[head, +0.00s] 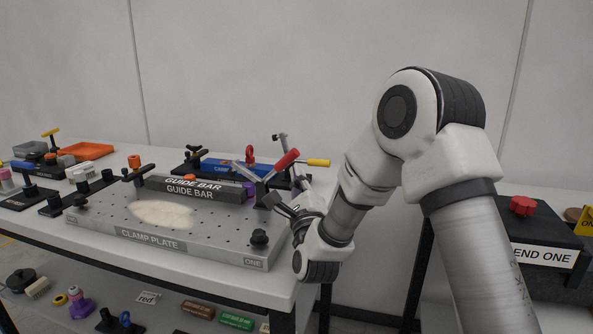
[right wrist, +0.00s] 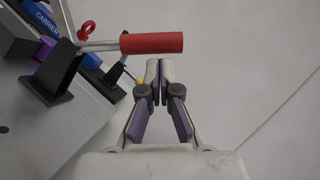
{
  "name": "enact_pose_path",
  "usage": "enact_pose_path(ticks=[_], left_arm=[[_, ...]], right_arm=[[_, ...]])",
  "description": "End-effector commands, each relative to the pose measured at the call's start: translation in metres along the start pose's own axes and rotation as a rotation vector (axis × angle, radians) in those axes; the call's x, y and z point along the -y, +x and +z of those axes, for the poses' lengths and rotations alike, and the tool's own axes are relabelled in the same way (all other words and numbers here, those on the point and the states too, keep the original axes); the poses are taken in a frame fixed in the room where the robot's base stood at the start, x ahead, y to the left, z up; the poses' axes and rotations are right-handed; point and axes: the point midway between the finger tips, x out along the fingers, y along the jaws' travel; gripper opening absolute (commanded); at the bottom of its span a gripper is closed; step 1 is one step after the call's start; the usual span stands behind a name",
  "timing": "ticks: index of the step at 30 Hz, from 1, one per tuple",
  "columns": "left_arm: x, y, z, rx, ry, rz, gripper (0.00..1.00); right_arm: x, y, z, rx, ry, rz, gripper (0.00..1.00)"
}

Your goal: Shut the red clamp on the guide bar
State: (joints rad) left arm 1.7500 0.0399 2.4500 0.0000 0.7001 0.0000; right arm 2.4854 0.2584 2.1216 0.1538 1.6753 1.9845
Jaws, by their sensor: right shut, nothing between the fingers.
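The red clamp stands at the right end of the guide bar (head: 190,192), on the clamp plate (head: 150,236). Its red handle (head: 287,159) sticks up and to the right on a metal lever, raised above its black base. In the right wrist view the red handle (right wrist: 152,43) lies across the top, just beyond the fingertips. My right gripper (head: 284,206) is shut and empty, beside the clamp and below the handle; its fingertips (right wrist: 160,65) look close to the handle but hold nothing. Its arm comes in from the right. My left gripper is not in view.
Behind the guide bar is a blue carrier (head: 228,168) with a yellow-handled lever (head: 318,162). A black knob (head: 259,237) stands at the plate's front right corner. An orange tray (head: 86,151) sits far left. A block with a red knob (head: 522,205) is at right.

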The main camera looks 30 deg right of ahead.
Motion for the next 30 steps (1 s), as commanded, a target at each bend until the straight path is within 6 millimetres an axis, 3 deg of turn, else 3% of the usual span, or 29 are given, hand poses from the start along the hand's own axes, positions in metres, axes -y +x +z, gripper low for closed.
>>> enact_pose_path(ticks=[30], left_arm=[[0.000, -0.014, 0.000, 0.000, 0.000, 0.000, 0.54]], right_arm=[[0.004, 0.010, 0.013, -0.002, -0.079, 0.053, 0.00]])
